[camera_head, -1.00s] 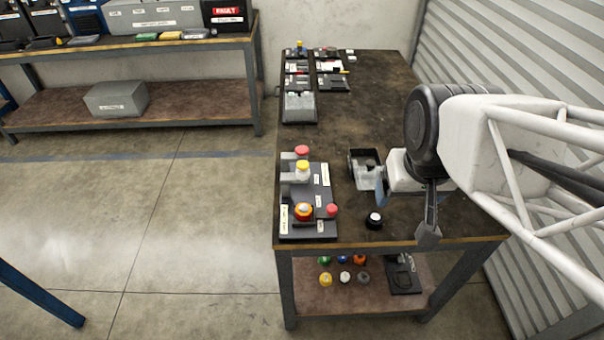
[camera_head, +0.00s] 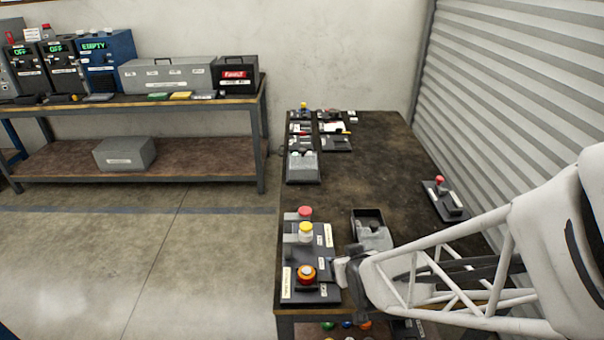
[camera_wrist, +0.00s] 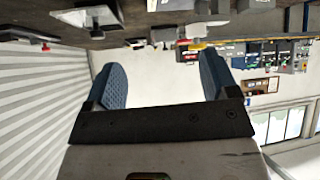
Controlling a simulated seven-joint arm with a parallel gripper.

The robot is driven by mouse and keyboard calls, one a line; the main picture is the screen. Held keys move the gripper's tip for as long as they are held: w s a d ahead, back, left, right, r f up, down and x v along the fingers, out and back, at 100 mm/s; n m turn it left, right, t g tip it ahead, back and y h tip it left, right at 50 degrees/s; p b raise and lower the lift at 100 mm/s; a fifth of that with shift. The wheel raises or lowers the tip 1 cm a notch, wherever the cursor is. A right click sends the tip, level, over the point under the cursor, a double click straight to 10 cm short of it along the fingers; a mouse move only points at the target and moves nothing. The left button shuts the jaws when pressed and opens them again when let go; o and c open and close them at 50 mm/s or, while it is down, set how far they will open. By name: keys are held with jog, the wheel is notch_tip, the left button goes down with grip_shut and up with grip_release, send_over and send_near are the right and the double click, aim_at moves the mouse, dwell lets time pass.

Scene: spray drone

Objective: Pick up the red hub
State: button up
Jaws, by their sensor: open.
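Several red pieces show in the head view, and I cannot tell which is the red hub. A red-topped piece (camera_head: 304,212) stands at the back of the dark labelled board (camera_head: 294,246), behind a yellow-topped one (camera_head: 306,229). An orange-red round piece (camera_head: 306,272) sits at the board's front. Another red-topped piece (camera_head: 440,181) stands on a small dark base at the right table edge. My gripper (camera_head: 341,271) is by the board's right side and hides its front right corner. In the wrist view its two blue pads (camera_wrist: 164,78) are apart, with nothing gripped between them.
A dark open tray (camera_head: 368,213) with a grey piece lies right of the board. Several small boards (camera_head: 303,167) line the table's far left. The middle of the table (camera_head: 375,160) is clear. A shelf bench (camera_head: 200,100) with boxes stands at the back left.

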aim_at(307, 273)
jog(key=a+f+t+y, duration=0.1)
jog(key=f, duration=0.1)
jog(key=s+a+f+n+t+y, duration=0.1)
jog(key=a+f, duration=0.1)
jog(key=f, duration=0.1)
jog(key=a+f+t+y, duration=0.1)
jog(key=a+f, duration=0.1)
jog(key=f, duration=0.1)
jog(key=shift+s+a+f+n, duration=0.15)
jog(key=shift+s+a+n, duration=0.05)
jog(key=shift+s+n, duration=0.2)
jog(key=shift+s+a+f+t+y, duration=0.3)
jog(key=shift+f+y, duration=0.1)
jog(key=shift+y, duration=0.1)
jog(key=shift+w, duration=0.15)
jog(key=shift+x, duration=1.2)
jog(key=shift+w, duration=0.1)
jog(key=shift+x, duration=2.5)
jog(key=c, duration=1.1)
